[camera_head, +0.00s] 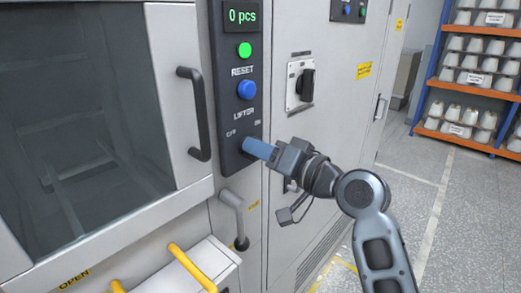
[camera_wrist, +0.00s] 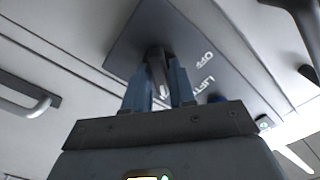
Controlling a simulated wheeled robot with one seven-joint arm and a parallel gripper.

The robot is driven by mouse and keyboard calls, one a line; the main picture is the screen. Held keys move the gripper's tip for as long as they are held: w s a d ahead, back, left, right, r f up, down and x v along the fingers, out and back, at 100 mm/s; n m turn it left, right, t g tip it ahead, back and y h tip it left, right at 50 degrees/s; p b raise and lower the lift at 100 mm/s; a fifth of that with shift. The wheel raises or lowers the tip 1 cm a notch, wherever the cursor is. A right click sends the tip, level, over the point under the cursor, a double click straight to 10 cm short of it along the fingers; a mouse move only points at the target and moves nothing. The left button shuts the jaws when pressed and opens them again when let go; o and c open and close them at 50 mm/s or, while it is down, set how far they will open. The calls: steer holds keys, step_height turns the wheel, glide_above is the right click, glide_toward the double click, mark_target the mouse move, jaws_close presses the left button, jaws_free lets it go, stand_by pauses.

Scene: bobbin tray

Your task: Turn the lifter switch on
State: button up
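The lifter switch (camera_wrist: 157,68) is a black knob with a light pointer line, on the dark control panel below the LIFTER label. In the head view my gripper hides the knob. My gripper (camera_head: 254,146) reaches the panel from the right, its blue fingers at the OFF/ON lettering. In the wrist view my gripper (camera_wrist: 161,82) has one finger on each side of the knob, close against it with little gap. The pointer line runs between the fingers. Which label it points at cannot be told.
The panel also carries a blue reset button (camera_head: 247,90), a green button (camera_head: 244,50) and a "0 pcs" display (camera_head: 242,15). A black door handle (camera_head: 197,113) is left of the panel. A grey lever (camera_head: 236,218) hangs below. A black rotary switch (camera_head: 305,85) is to the right.

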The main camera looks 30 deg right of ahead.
steer(key=o, duration=0.3)
steer(key=b+v, duration=0.2)
steer(key=v, duration=0.6)
steer(key=shift+w, duration=0.1)
stand_by(0.4)
steer(key=s+f+m+g+h, duration=0.15)
steer(key=s+f+h, duration=0.45)
steer(key=s+f, duration=1)
steer(key=s+a+n, duration=0.1)
steer(key=s+n, duration=0.1)
steer(key=s, duration=0.9)
steer(key=s+a+n+h, duration=0.1)
steer(key=s+a+n, duration=0.1)
steer(key=s, duration=0.9)
steer(key=shift+f+n, duration=0.5)
steer(key=shift+n, duration=0.05)
